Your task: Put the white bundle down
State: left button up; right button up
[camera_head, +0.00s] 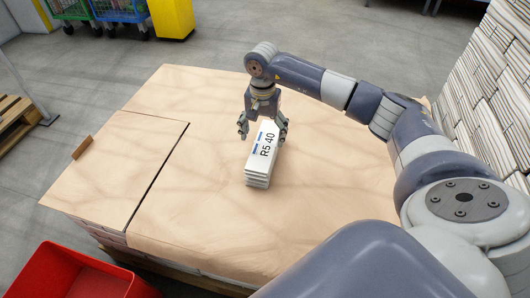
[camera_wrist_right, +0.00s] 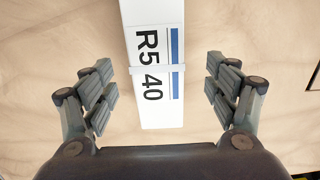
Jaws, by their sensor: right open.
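The white bundle (camera_head: 261,164) lies on the tan board-topped stack (camera_head: 200,215). Its top label reads "R5 40" with a blue stripe. It also shows in the right wrist view (camera_wrist_right: 154,100), with a pale band across it. My right gripper (camera_head: 263,132) is over the far end of the bundle, with one finger on each side. In the right wrist view the fingers (camera_wrist_right: 160,93) are spread wide, with a clear gap between each finger and the bundle. My left gripper is not in view.
A second board-topped stack (camera_head: 110,165) with a small brown block (camera_head: 82,147) adjoins on the left. A red bin (camera_head: 75,275) stands at the lower left. Tall paper stacks (camera_head: 490,90) rise at the right. A yellow bin (camera_head: 172,17) stands at the back. The board around the bundle is clear.

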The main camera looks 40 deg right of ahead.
aim_at(265, 144)
jog(key=f, duration=0.4)
jog(key=f+b, duration=0.1)
jog(key=f, duration=0.1)
jog(key=shift+d+f, duration=0.3)
jog(key=shift+f, duration=0.1)
jog(key=c, duration=1.8)
jog(key=shift+r, duration=0.15)
grip_shut()
jog(key=shift+r, duration=0.15)
